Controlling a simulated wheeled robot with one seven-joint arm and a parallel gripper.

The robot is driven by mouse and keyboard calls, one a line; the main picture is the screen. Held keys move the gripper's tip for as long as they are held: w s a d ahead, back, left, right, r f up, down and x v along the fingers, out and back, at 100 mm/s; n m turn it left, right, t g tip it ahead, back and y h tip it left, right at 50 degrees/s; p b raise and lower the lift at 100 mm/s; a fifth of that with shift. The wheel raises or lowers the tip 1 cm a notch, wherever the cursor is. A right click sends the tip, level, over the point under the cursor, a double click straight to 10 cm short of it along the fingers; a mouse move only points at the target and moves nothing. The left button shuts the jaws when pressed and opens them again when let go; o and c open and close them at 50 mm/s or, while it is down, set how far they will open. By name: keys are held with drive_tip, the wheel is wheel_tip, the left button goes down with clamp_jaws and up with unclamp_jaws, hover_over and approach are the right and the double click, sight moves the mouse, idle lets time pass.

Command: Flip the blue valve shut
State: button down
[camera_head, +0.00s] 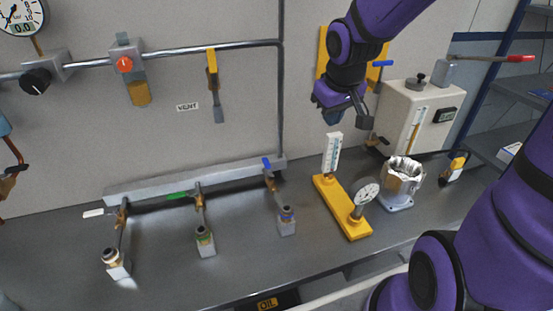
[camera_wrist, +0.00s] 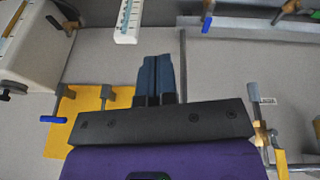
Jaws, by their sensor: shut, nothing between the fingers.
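Two blue handles show. One blue handle (camera_head: 267,163) is on the brass valve at the right end of the grey bench manifold (camera_head: 150,187); it also shows at the top of the wrist view (camera_wrist: 207,22). The other blue handle (camera_head: 383,63) sticks out sideways at the yellow wall plate (camera_head: 323,48), partly behind my arm; it is at the left in the wrist view (camera_wrist: 52,119). My gripper (camera_head: 332,118) is shut and empty, pointing down in front of the wall below the yellow plate. Its fingertips (camera_wrist: 161,58) touch neither handle.
A thermometer (camera_head: 332,153) and a gauge (camera_head: 364,197) stand on a yellow base below my gripper. A white box (camera_head: 415,115) and a metal pot (camera_head: 402,180) are to the right. White and green handles (camera_head: 177,195) sit along the manifold.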

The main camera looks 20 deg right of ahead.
drive_tip(key=w+f+y, duration=0.2)
drive_tip(key=w+f, duration=0.4)
drive_tip(key=f, duration=0.3)
drive_tip(key=t+y, duration=0.1)
drive_tip(key=y, duration=0.4)
approach(268, 168)
drive_tip(key=shift+w+d+r, duration=0.3)
drive_tip(key=shift+w+d, duration=0.25)
drive_tip(key=shift+d, duration=0.25)
drive_tip(key=shift+w+d+r, duration=0.3)
drive_tip(key=shift+w+d, duration=0.25)
drive_tip(key=shift+d, duration=0.25)
drive_tip(key=shift+x, duration=5)
drive_tip(key=shift+d, duration=0.15)
